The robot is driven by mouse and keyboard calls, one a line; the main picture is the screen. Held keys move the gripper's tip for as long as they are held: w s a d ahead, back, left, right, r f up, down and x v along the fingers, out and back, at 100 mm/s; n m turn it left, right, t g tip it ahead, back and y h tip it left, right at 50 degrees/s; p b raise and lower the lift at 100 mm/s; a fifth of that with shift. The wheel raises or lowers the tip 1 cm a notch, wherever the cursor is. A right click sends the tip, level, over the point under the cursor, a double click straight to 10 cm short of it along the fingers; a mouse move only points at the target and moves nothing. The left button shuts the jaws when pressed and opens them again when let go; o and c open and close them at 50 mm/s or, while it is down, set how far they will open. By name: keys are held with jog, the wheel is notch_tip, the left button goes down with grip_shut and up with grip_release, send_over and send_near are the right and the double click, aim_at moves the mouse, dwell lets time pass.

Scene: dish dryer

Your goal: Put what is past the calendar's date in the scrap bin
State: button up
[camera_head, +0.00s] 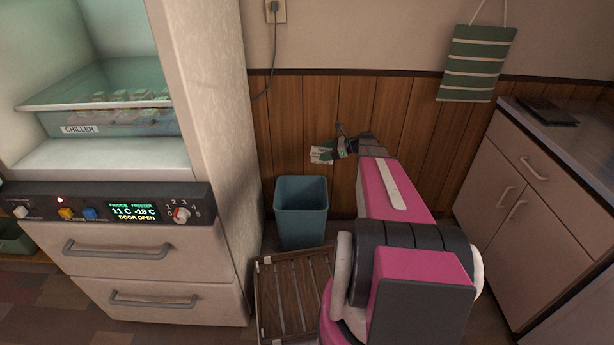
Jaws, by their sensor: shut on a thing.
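My gripper (338,148) is shut on a small white and green packet (321,154). It holds the packet in the air above a blue-grey open bin (301,210), near the wood-panelled wall. The packet appears over the right part of the bin's opening, clear of its rim. Any print on the packet is too small to read. The inside bottom of the bin is hidden. No readable calendar is in view; a green striped hanging (476,62) is on the wall at the upper right.
The fridge stands open at left, with a chiller drawer (110,118) holding several small items; its panel (135,212) reads DOOR OPEN. A slatted wooden crate (290,290) stands before the bin. A cabinet (535,190) with a counter is at right.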

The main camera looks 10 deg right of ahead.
jog(key=a+f, duration=0.4)
jog(key=f, duration=0.4)
jog(key=a+f+n+g, duration=0.1)
jog(key=a+f, duration=0.3)
jog(key=f, duration=0.5)
jog(key=shift+s+a+f+g, duration=0.2)
jog(key=shift+s+a+g, duration=0.1)
jog(key=shift+s+a, duration=0.05)
jog(key=o, duration=1.1)
jog(key=shift+c, duration=0.2)
jog(key=v, duration=1.1)
jog(key=shift+f, duration=0.15)
